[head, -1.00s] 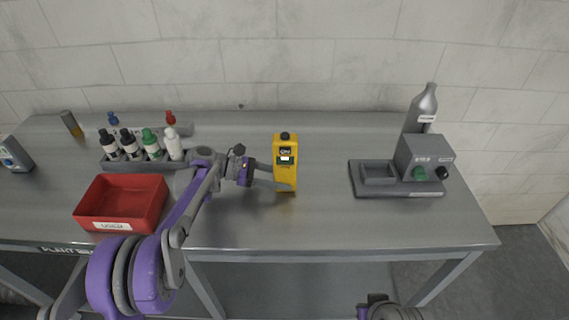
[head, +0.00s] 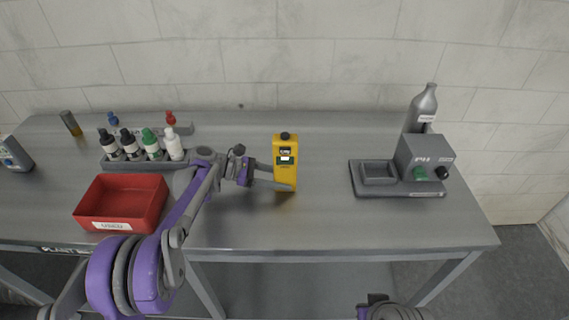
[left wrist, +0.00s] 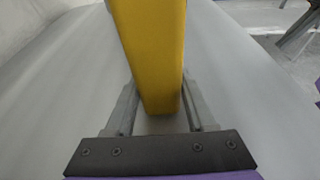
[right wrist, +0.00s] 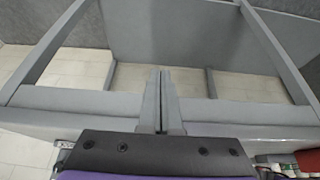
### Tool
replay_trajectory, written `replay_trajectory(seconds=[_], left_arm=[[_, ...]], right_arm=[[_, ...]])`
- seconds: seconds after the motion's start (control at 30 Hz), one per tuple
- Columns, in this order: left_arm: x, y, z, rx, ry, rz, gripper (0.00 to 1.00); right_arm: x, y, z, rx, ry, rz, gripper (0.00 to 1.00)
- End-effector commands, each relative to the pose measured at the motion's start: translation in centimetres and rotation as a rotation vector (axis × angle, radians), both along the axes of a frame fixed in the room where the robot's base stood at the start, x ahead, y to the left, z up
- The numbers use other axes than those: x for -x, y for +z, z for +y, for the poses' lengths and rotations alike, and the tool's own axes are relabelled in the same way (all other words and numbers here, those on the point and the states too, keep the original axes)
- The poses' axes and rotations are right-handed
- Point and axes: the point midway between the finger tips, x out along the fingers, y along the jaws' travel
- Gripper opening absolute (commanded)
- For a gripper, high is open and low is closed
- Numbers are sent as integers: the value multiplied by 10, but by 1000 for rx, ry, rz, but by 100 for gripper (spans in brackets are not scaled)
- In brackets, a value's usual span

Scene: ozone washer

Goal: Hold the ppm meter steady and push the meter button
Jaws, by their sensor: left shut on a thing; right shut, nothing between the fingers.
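The yellow ppm meter (head: 286,172) stands upright near the middle of the table in the head view. It has a small display near its top and a dark round button (head: 285,136) on its top end. My left gripper (head: 276,178) is shut on the meter's body from the left. In the left wrist view the meter (left wrist: 152,60) sits between both fingers; its face and top are not seen there. My right gripper (right wrist: 164,100) is shut and empty, away from the meter, facing the table's frame. Only part of the right arm shows at the head view's bottom edge.
A red bin (head: 122,204) and a rack of several bottles (head: 142,163) stand left of the meter. A grey device with a tray (head: 424,160) and a grey bottle (head: 422,108) stand at right. The table between meter and device is clear.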

Motion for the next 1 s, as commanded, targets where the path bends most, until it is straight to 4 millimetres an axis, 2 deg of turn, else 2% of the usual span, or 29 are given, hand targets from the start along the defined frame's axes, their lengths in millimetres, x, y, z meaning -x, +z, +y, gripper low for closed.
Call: replay_trajectory(seconds=[0.43, 0.57, 0.67, 0.77, 1.0], left_arm=[[0, 0, 0, -1, 0, 0, 24], [0, 0, 0, -1, 0, 0, 24], [0, 0, 0, -1, 0, 0, 24], [0, 0, 0, -1, 0, 0, 24], [0, 0, 0, -1, 0, 0, 24]], right_arm=[[-1, 0, 0, -2, -1, -1, 0], [-12, 10, 6, -30, -35, -20, 0], [-33, 29, 18, -91, -106, -54, 0], [-62, 57, 38, -190, -209, -100, 0], [-128, 133, 101, -504, -471, -178, 0]])
